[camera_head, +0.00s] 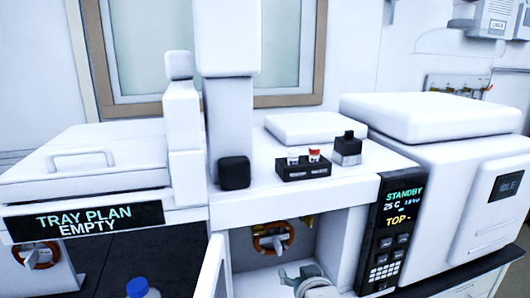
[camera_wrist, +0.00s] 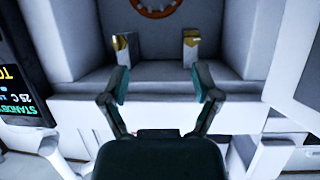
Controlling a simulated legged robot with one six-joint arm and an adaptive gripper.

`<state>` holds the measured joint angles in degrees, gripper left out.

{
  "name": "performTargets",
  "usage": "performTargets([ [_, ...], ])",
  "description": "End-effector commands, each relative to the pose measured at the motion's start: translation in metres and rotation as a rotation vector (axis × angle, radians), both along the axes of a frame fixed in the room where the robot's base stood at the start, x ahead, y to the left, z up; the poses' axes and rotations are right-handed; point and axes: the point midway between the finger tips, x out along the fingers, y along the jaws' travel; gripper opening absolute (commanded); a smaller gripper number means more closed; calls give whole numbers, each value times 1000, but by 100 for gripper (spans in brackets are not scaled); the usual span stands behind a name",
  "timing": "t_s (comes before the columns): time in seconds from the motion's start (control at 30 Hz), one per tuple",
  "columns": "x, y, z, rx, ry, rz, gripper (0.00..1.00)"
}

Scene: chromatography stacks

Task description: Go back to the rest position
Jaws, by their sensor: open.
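My gripper (camera_wrist: 162,88) is in the wrist view with its two dark, green-padded fingers spread apart. Nothing is between them. It faces the open compartment (camera_wrist: 160,72) of the white instrument, whose display appears upside down in this view. In the head view the compartment (camera_head: 325,240) is below the worktop, with an orange ring (camera_head: 273,238) on its back wall. Two white posts with gold parts, a left one (camera_wrist: 122,48) and a right one (camera_wrist: 190,50), stand beyond my fingertips. A grey-white part at the compartment's lower front may be my arm; my fingers cannot be made out there.
A white door (camera_head: 212,268) stands open at the compartment's left. A black rack (camera_head: 303,170) with white- and red-capped vials sits on top. A blue-capped bottle (camera_head: 137,288) is at the lower left. The control panel (camera_head: 390,240) reads STANDBY; the tray sign (camera_head: 85,220) reads EMPTY.

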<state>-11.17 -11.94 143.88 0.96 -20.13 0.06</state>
Motion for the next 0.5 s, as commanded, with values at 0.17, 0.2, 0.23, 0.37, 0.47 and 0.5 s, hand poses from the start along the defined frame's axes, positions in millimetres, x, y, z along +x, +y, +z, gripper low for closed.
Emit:
performTargets([
  [0.17, -36, -28, 8, -30, 169, -48, 80],
  [0.2, -45, -33, 9, -36, 210, -58, 80],
  [0.23, -53, -37, 10, -41, 239, -65, 80],
  [0.37, -89, -54, 12, -56, 370, -98, 80],
  [0.47, -120, -65, 14, -65, 472, -124, 80],
  [0.5, -133, -69, 15, -68, 510, -133, 80],
])
